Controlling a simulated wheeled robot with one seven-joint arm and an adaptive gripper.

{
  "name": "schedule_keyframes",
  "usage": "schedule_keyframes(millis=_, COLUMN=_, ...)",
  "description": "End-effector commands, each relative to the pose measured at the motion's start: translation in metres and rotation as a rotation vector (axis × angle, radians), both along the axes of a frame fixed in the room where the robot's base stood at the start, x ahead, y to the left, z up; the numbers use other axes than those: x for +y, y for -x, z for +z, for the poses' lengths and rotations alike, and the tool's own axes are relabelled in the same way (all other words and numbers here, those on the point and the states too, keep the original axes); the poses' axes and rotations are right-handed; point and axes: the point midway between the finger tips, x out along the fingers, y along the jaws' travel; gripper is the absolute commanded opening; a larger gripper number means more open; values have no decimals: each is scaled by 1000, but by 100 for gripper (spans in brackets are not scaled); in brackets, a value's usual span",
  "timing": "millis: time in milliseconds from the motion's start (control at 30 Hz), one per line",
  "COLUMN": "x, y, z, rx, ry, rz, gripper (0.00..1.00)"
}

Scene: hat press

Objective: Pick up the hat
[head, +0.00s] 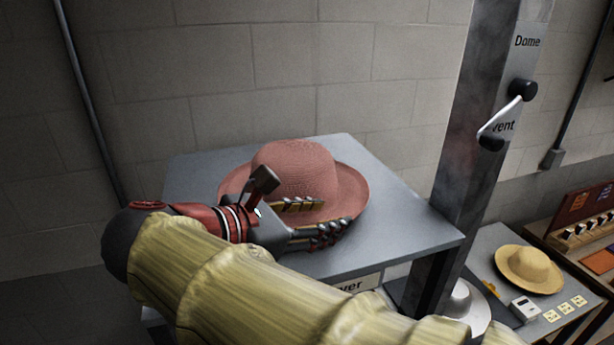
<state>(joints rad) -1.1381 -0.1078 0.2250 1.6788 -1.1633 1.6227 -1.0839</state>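A dusty-pink woven hat (296,167) with a round crown and wide brim sits crown up on a grey metal table (400,205). My gripper (328,217) is at the near side of the hat, low over the brim. Its two fingers point right and stand apart, with pink brim showing in the gap between them, so it looks open. The fingers and wrist hide part of the near brim. I cannot tell whether a finger touches the hat or reaches under the brim.
A steel post (478,150) with a lever (505,115) marked "Dome" and "Vent" rises right of the table. A lower bench at right holds a tan hat (528,267) and a small white device (524,308). A block wall stands behind. The table's right part is bare.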

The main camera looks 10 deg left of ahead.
Motion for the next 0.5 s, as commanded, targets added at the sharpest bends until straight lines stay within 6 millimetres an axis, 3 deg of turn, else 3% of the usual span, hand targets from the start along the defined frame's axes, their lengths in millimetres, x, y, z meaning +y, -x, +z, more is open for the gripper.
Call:
schedule_keyframes(millis=300, x=-23, y=-31, z=-18, rx=2, ry=1, rz=-4, gripper=38)
schedule_keyframes(millis=500, x=-25, y=-35, z=-21, rx=0, ry=0, rz=-1, gripper=38)
